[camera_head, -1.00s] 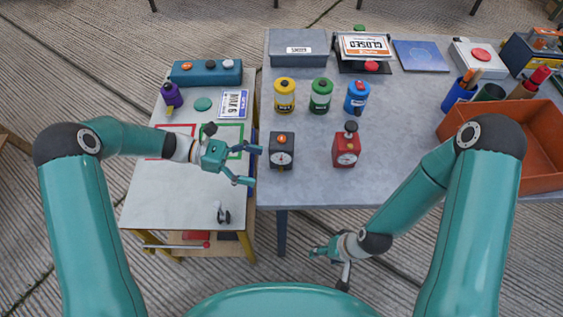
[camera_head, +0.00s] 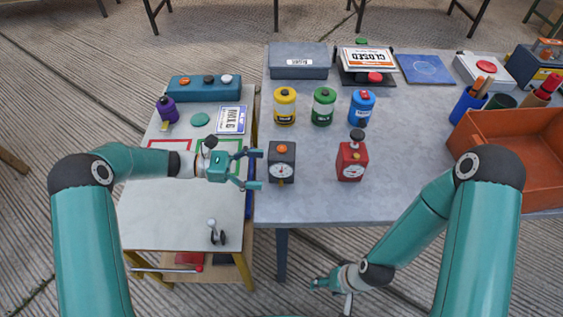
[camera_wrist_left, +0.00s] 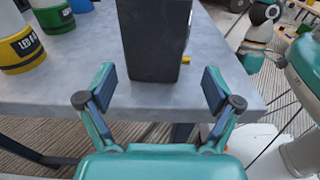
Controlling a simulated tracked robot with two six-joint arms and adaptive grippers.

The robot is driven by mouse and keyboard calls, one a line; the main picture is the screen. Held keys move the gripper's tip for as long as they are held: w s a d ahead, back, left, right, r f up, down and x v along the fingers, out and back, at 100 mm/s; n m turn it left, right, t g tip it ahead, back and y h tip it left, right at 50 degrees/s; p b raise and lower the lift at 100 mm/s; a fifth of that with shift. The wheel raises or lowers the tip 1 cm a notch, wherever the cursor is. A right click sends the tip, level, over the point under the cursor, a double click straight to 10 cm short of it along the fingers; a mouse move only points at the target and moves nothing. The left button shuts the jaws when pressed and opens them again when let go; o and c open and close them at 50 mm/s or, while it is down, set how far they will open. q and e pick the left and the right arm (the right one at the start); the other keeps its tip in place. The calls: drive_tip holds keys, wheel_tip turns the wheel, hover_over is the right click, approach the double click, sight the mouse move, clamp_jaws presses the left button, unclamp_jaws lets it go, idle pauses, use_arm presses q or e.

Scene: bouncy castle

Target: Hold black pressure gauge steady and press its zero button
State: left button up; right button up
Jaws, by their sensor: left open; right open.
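The black pressure gauge (camera_head: 282,166) stands upright on the grey table near its left edge. It has an orange button (camera_head: 282,148) on top and a white dial on its front. My left gripper (camera_head: 254,168) is open just left of the gauge, its fingers pointing at it. In the left wrist view the gauge's dark side (camera_wrist_left: 155,45) is ahead, between and beyond the open fingers (camera_wrist_left: 158,92), with a gap left. My right gripper (camera_head: 332,292) is open and empty, low in front of the grey table's front edge.
An orange bin (camera_head: 515,150) is at the right. A lower white table (camera_head: 165,215) adjoins at left.

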sight(277, 170)
use_arm(q)
drive_tip(key=shift+d+f+b, duration=0.15)
drive_tip(key=shift+d, duration=1.15)
drive_tip(key=shift+d+f+b, duration=0.1)
drive_tip(key=shift+d+b, duration=0.05)
drive_tip(key=shift+d, duration=1.1)
use_arm(e)
drive_tip(key=shift+f, duration=0.3)
use_arm(q)
drive_tip(key=shift+c, duration=0.2)
drive_tip(key=c, duration=0.5)
use_arm(e)
clamp_jaws()
